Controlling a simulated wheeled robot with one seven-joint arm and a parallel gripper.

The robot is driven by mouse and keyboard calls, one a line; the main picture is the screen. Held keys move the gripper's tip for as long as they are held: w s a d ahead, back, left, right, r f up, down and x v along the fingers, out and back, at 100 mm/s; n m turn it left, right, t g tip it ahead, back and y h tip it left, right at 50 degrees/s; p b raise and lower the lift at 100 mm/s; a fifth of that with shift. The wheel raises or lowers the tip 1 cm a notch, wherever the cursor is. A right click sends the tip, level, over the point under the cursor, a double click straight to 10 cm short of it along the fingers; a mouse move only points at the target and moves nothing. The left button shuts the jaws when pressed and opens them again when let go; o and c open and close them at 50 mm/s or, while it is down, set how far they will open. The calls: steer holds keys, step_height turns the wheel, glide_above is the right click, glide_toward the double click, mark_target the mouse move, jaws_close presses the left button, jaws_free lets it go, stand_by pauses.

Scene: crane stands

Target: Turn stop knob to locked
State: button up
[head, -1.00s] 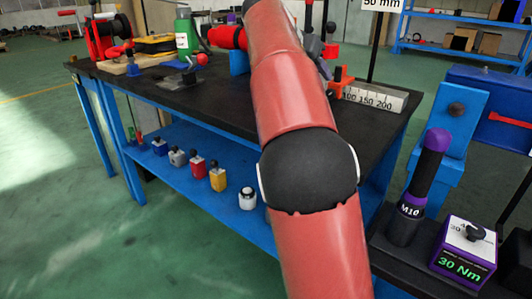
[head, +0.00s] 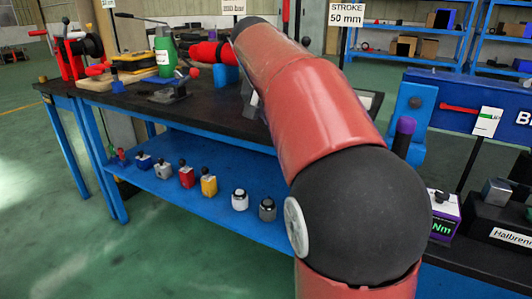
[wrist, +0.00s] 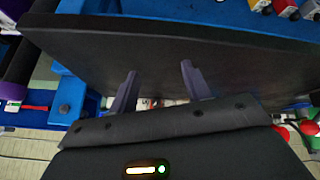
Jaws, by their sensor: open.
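The stop knob cannot be made out in the head view now; my red arm covers the right part of the black bench top (head: 225,118), where an orange clamp with a dark knob showed beside a scale earlier. My gripper (wrist: 160,88) shows only in the wrist view. Its two grey fingers are apart, with nothing between them. They stand in front of a broad dark slab (wrist: 120,55), seemingly the bench top seen at a slant. I cannot tell whether they touch it.
A green jack (head: 166,50), a yellow-black box (head: 135,62) and a red vise (head: 72,50) stand at the bench's left end. Several small coloured blocks line the blue lower shelf (head: 150,187). A purple-topped tool (head: 404,135) stands to the right. Open floor (head: 60,250) lies front left.

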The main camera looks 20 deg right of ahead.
steer(key=s+a+f+n+y, duration=0.2)
steer(key=s+a+f, duration=0.2)
steer(key=s, duration=0.5)
steer(key=shift+a+t+y+p, duration=0.3)
steer(key=shift+a+p, duration=0.05)
steer(key=shift+p, duration=0.1)
steer(key=shift+r, duration=0.1)
